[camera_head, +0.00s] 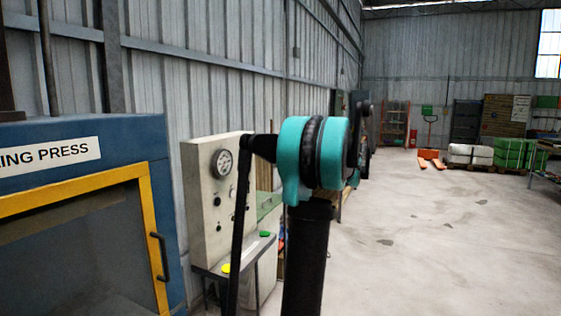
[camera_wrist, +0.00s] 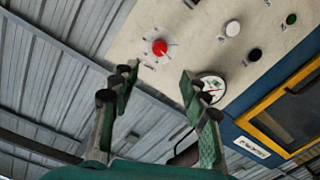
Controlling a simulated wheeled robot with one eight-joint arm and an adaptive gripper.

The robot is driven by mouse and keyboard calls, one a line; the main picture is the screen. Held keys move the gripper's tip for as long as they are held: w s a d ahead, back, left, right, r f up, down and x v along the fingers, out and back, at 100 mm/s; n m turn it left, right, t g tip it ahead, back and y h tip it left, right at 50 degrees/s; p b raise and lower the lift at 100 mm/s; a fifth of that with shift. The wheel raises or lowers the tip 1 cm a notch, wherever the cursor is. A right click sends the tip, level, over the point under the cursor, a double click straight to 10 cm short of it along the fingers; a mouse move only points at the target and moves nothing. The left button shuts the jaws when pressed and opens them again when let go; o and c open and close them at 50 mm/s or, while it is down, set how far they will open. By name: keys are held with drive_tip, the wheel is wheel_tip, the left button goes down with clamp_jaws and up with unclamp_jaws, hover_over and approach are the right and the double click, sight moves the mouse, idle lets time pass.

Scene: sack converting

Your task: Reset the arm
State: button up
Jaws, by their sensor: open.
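My gripper (camera_wrist: 160,88) is open and empty in the wrist view, its two green fingers spread apart. Beyond the fingers is a pale control panel (camera_wrist: 200,35) with a red button (camera_wrist: 160,47), a white button (camera_wrist: 232,28), a black one (camera_wrist: 255,54) and a green one (camera_wrist: 291,18). A round gauge (camera_wrist: 210,88) on the panel is partly covered by the right finger. I cannot tell how far the fingertips are from the panel. In the head view my raised arm, with a teal joint, fills the middle, and the gripper cannot be made out.
The blue press (camera_head: 85,140) with a yellow-framed door (camera_head: 150,220) and black handle (camera_head: 159,257) stands at left. The control panel shows beside it (camera_head: 200,190). Open concrete floor (camera_head: 440,240) lies at right. An orange pallet jack (camera_head: 430,158) and loaded pallets (camera_head: 470,155) stand far back.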

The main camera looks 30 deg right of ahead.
drive_tip(key=s+a+f+m+g+h, duration=0.2)
drive_tip(key=s+a+f+m+g, duration=0.15)
drive_tip(key=a+f, duration=0.85)
drive_tip(key=s+a+f+m+g+h, duration=0.2)
drive_tip(key=s+a+f+m+g, duration=0.15)
drive_tip(key=a+f, duration=0.85)
drive_tip(key=s+a+f+m+g+h, duration=0.1)
drive_tip(key=s+a+f+m+h, duration=0.1)
drive_tip(key=s+f, duration=0.6)
drive_tip(key=s+a+f+m+g+h, duration=0.1)
drive_tip(key=s+a+f+m+h, duration=0.2)
drive_tip(key=s+f, duration=0.6)
drive_tip(key=s+m+h, duration=0.1)
drive_tip(key=s+h, duration=0.1)
drive_tip(key=s, duration=0.2)
drive_tip(key=shift+s+a+f, duration=0.15)
drive_tip(key=shift+s, duration=0.1)
